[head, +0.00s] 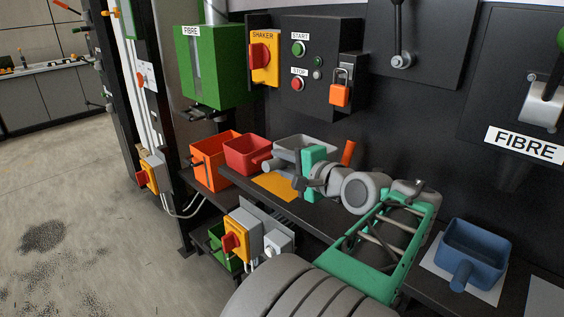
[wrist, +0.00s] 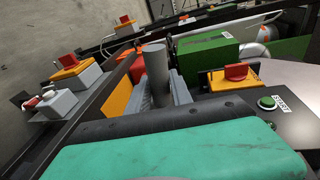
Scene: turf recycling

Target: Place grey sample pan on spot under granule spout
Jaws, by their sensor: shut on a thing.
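The grey sample pan (head: 290,142) is in the middle of the head view, above the black shelf and against the dark panel. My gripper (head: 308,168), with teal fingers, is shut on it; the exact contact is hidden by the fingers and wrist. In the wrist view a teal finger (wrist: 180,152) fills the bottom, and a grey upright cylinder (wrist: 153,60) and grey ribbed surface stand just beyond it. A yellow spot (head: 275,187) lies on the shelf in front of the pan. I cannot identify a granule spout; the green spout box (head: 215,75) is labelled FIBRE.
A red pan (head: 247,152) and an orange bin (head: 211,172) stand left of the grey pan. A blue pan (head: 472,250) sits on a pale spot at right. The start/stop panel (head: 315,62) is on the wall above. A yellow switch box (head: 243,232) is below the shelf.

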